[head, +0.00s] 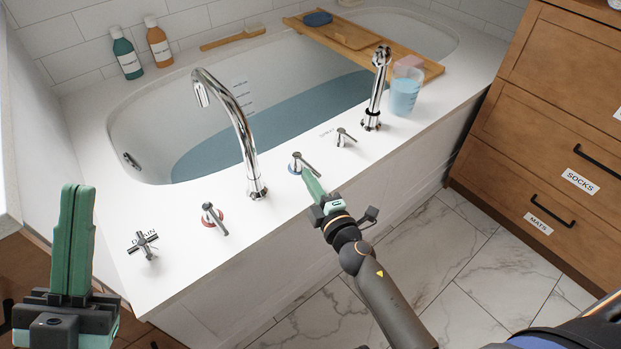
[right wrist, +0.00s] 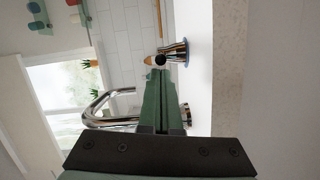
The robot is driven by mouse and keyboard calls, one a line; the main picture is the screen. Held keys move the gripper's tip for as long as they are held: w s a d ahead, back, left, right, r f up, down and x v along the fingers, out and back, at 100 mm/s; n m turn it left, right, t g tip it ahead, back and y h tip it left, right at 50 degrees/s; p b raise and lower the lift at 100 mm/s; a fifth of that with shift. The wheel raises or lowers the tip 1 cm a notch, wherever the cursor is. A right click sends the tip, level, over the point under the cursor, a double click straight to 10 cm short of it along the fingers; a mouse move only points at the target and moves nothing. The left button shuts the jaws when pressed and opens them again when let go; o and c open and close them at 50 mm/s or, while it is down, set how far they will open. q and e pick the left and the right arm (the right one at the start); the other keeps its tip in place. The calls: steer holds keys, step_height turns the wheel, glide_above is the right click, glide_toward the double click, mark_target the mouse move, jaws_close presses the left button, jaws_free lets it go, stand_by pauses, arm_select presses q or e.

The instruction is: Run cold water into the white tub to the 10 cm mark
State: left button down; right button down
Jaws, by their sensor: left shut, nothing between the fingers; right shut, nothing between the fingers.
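The white tub (head: 150,130) holds blue water (head: 290,115) over its floor; its wall has a scale (head: 243,95), too small to read. The chrome spout (head: 228,105) arches over the tub; I see no stream from it. The blue-ringed cold lever (head: 300,162) stands on the deck right of the spout. My right gripper (head: 308,178) is shut and empty, its tips at this lever; I cannot tell whether they touch. The lever also shows in the right wrist view (right wrist: 175,52), just beyond the tips (right wrist: 155,78). My left gripper (head: 76,190) is shut, empty and raised at the left.
A red-ringed lever (head: 212,218), a DRAIN cross handle (head: 143,246), a SPRAY lever (head: 344,138) and a hand shower (head: 376,90) stand along the deck. A jug of blue liquid (head: 403,97) stands at right, near a wooden bath tray (head: 425,68). Two bottles (head: 126,55) stand behind.

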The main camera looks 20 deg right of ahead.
stand_by(0.3)
steer(key=shift+w+d+r+n+y+p, duration=0.1)
steer(key=shift+d+n+y+p, duration=0.65)
steer(key=shift+y, duration=0.35)
steer(key=shift+w+d+n+g+y, duration=0.15)
steer(key=shift+d+n+g+y, duration=0.35)
steer(key=shift+n+y, duration=0.4)
steer(key=shift+w+d+n+g+y, duration=0.1)
steer(key=shift+d+n+g+y, duration=0.3)
steer(key=shift+y, duration=0.6)
steer(key=shift+a, duration=0.1)
